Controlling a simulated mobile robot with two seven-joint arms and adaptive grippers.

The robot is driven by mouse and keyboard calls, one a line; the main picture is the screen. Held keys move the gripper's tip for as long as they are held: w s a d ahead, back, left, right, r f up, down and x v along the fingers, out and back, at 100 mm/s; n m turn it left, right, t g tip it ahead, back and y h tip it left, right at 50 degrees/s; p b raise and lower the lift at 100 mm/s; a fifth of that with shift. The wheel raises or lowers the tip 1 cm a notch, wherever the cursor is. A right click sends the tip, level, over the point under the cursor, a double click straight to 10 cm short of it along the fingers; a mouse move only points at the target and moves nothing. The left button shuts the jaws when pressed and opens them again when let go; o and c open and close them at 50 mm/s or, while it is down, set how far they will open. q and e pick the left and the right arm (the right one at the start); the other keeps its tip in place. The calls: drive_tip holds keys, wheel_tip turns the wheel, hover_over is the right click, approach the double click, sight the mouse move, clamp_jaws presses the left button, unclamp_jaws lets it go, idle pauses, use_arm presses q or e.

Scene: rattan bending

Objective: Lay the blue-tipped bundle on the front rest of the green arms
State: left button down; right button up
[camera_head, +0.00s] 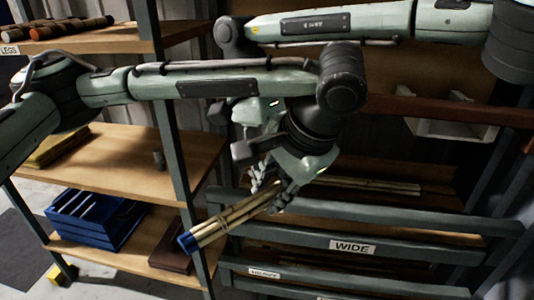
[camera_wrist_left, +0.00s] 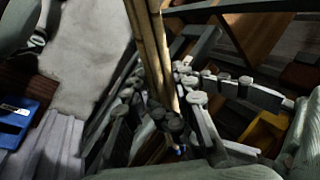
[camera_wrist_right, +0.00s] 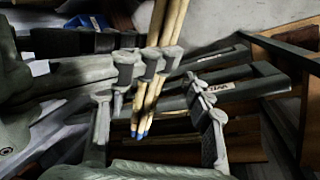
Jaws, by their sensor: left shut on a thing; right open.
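The blue-tipped bundle (camera_head: 235,217) is several pale canes with blue ends, slanting with its blue end down-left in the head view. My left gripper (camera_head: 281,195) is shut around it; the bundle also crosses the left wrist view (camera_wrist_left: 152,45). In the right wrist view, the blue ends point toward my right gripper (camera_wrist_right: 150,100), which is open, its fingers on either side. In the head view it is mostly hidden behind the left arm. The grey-green rack arms (camera_head: 430,225) carry a WIDE label on the front bar. The bundle is held over the rack's left end.
Other pale canes (camera_head: 385,186) lie behind the front bar. A lower bar (camera_head: 330,281) has another label. A shelf post (camera_head: 172,130) stands left of the bundle. The shelves hold a blue crate (camera_head: 95,218) and a brown box (camera_head: 172,257). A white bracket (camera_head: 450,128) is at right.

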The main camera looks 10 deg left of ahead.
drive_tip(key=shift+f, duration=0.3)
use_arm(q)
drive_tip(key=shift+s+d, duration=0.1)
use_arm(e)
clamp_jaws()
use_arm(q)
drive_tip(key=c, duration=1.3)
unclamp_jaws()
drive_tip(key=shift+o, duration=0.7)
